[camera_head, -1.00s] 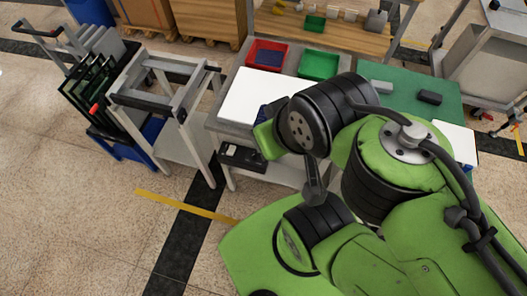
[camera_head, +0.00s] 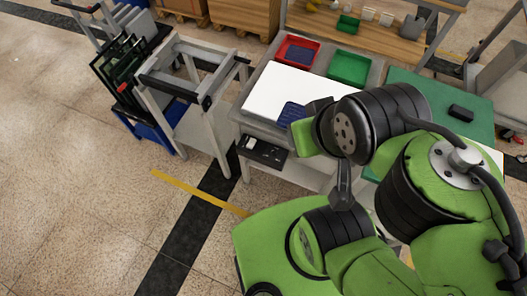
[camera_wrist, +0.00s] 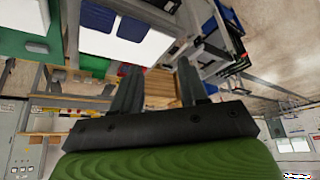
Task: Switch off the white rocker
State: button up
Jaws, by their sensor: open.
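A small white rocker (camera_head: 250,144) shows on a black panel (camera_head: 268,156) on the front side of the workbench, below the white board. It is too small to tell which way it is tipped. In the wrist view, my gripper (camera_wrist: 160,76) is open, with its two dark fingers apart and nothing between them. It is apart from the panel. In the head view my arm hides most of the gripper.
The floor in front is open.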

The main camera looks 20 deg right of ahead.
aim_at(252, 142)
jog(key=i+j+u, duration=0.1)
jog(key=j+u, duration=0.2)
jog(key=i+j+u, duration=0.3)
jog(key=j+u, duration=0.3)
jog(key=i, duration=0.05)
